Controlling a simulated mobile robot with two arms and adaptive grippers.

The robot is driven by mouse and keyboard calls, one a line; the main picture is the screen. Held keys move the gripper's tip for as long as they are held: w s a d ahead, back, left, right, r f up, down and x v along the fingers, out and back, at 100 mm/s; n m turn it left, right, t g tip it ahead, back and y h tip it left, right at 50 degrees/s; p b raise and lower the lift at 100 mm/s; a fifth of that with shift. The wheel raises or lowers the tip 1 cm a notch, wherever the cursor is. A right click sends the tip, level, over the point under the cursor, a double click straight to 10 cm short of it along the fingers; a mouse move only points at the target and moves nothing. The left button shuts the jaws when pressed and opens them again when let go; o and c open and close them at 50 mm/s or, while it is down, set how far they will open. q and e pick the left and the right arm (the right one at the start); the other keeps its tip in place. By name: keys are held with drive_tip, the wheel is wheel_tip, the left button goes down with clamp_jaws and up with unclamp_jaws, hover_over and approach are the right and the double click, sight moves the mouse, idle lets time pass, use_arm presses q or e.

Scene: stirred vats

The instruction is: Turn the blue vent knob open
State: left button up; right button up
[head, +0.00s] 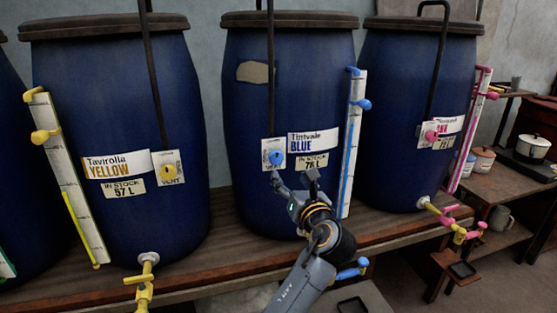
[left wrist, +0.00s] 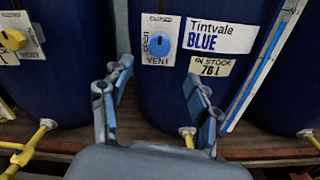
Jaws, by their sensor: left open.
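The blue vent knob (head: 276,158) sits on a white plate on the front of the middle vat (head: 245,100), left of the label reading Tintvale BLUE. In the left wrist view the knob (left wrist: 163,41) shows above the fingers, with CLOSED printed above it, OPEN at its left and VENT below. Which way the knob points is too small to tell surely. My left gripper (head: 294,180) is open and empty, just below the knob and apart from it. Its two spread fingers also show in the left wrist view (left wrist: 158,84). My right gripper is not in view.
A yellow-labelled vat (head: 115,100) stands at left and a pink-labelled vat (head: 405,100) at right, each with its own vent knob. A blue gauge strip (head: 352,145) runs right of the blue label. A dark rod hangs above the blue knob. Taps stick out below.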

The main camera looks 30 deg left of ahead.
sight(277, 159)
use_arm(q)
drive_tip(key=p+x, duration=0.1)
drive_tip(key=x, duration=1)
drive_tip(key=shift+w+a+f, duration=0.1)
drive_tip(key=shift+w, duration=0.05)
drive_tip(key=c, duration=1.2)
